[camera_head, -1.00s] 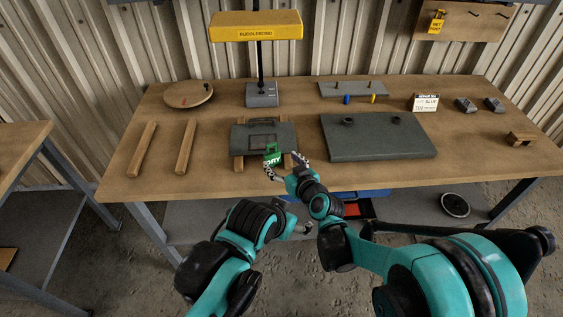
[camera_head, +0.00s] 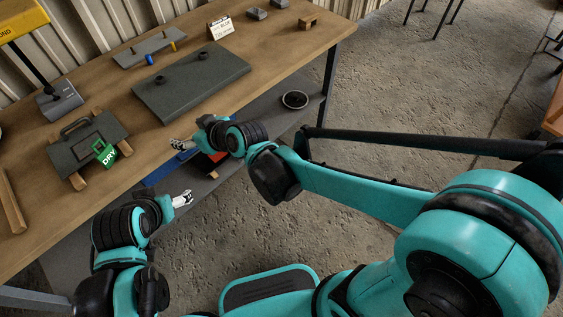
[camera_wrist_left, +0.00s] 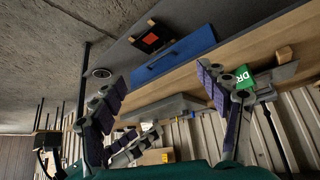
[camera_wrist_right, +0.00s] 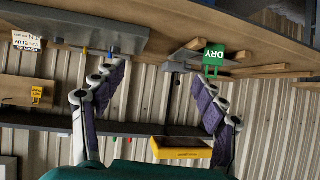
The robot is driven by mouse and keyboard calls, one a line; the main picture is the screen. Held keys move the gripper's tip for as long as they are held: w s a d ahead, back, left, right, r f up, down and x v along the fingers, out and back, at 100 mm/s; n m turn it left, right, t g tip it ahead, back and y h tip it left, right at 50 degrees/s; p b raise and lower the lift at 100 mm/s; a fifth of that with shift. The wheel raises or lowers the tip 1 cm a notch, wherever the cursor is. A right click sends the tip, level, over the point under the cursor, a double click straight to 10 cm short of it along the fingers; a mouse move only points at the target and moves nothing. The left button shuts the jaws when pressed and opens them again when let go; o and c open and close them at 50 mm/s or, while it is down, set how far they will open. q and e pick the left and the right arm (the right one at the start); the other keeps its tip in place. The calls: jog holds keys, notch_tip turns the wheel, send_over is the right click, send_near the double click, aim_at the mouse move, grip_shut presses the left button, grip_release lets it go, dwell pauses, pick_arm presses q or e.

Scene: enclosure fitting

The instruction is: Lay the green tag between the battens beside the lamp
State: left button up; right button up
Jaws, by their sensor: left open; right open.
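The green tag (camera_head: 105,155), marked DRY, sits at the front edge of a grey panel with a handle (camera_head: 65,157). The panel rests across two wooden battens (camera_head: 78,182). The tag also shows in the left wrist view (camera_wrist_left: 244,80) and the right wrist view (camera_wrist_right: 213,58). Another batten (camera_head: 11,203) lies at the left edge of the head view. The lamp (camera_head: 60,101) stands behind the panel, its yellow head cut off. My right gripper (camera_head: 180,142) is open and empty, right of the tag and apart from it. My left gripper (camera_head: 183,199) is open and empty before the bench.
A large grey plate (camera_head: 190,85) with two knobs lies right of the panel. A smaller grey plate (camera_head: 150,48), a white card (camera_head: 220,28) and small blocks lie behind it. A blue tray (camera_wrist_left: 173,55) is under the bench top.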

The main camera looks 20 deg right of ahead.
jog(key=s+d+f+m+h, duration=0.1)
jog(key=s+d+m+h, duration=0.1)
jog(key=s+d, duration=0.3)
jog(key=s+d+f+m+g+h, duration=0.1)
jog(key=s+d+m+h, duration=0.2)
jog(key=d, duration=1)
jog(key=s+d+f+m+g+h, duration=0.1)
jog(key=s+d+m+h, duration=0.1)
jog(key=s+d, duration=0.6)
jog(key=shift+s+d+f+h, duration=0.2)
jog(key=shift+s+d+h, duration=0.1)
jog(key=shift+d, duration=0.55)
